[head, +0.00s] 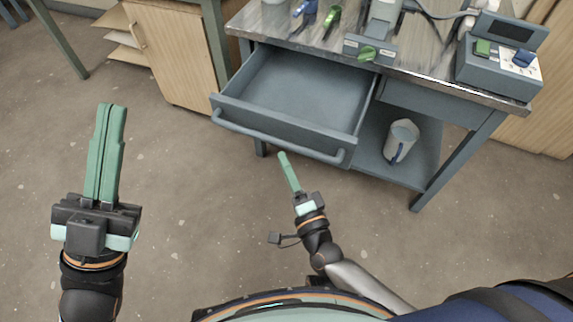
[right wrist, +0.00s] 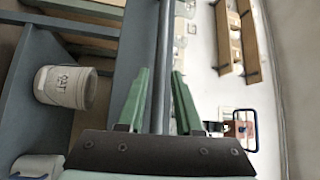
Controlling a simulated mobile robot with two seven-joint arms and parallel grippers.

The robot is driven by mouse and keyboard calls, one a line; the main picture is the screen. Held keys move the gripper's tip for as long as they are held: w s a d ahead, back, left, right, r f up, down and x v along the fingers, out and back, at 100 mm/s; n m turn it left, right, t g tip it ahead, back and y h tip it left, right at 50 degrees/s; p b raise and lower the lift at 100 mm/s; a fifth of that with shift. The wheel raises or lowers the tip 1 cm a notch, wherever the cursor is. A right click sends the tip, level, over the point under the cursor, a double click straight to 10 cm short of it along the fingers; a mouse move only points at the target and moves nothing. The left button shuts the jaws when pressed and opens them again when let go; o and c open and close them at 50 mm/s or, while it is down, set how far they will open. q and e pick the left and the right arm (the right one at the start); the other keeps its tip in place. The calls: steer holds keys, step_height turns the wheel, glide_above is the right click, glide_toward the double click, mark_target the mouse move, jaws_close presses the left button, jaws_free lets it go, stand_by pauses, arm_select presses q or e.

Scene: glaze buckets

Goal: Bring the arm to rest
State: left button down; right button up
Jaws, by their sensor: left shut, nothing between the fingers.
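My left gripper (head: 112,106) is at the left of the head view, over bare floor. Its green fingers are together and empty. My right gripper (head: 283,155) is seen edge-on in the head view, close to the handle of the open drawer. In the right wrist view its two green fingers (right wrist: 161,72) are apart. A grey bar (right wrist: 163,40) shows between them in the picture. I cannot tell whether it lies within the grip or behind it. Nothing is clearly held.
The grey drawer (head: 300,90) is pulled out and looks empty; its handle (head: 270,140) faces me. A white jug (head: 402,135) stands on the lower shelf. Tools and a grey device (head: 495,75) are on the bench top. A labelled bucket (right wrist: 65,87) shows in the wrist view. Floor at left is clear.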

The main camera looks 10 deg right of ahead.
arm_select(q)
steer(key=shift+w+f, duration=0.2)
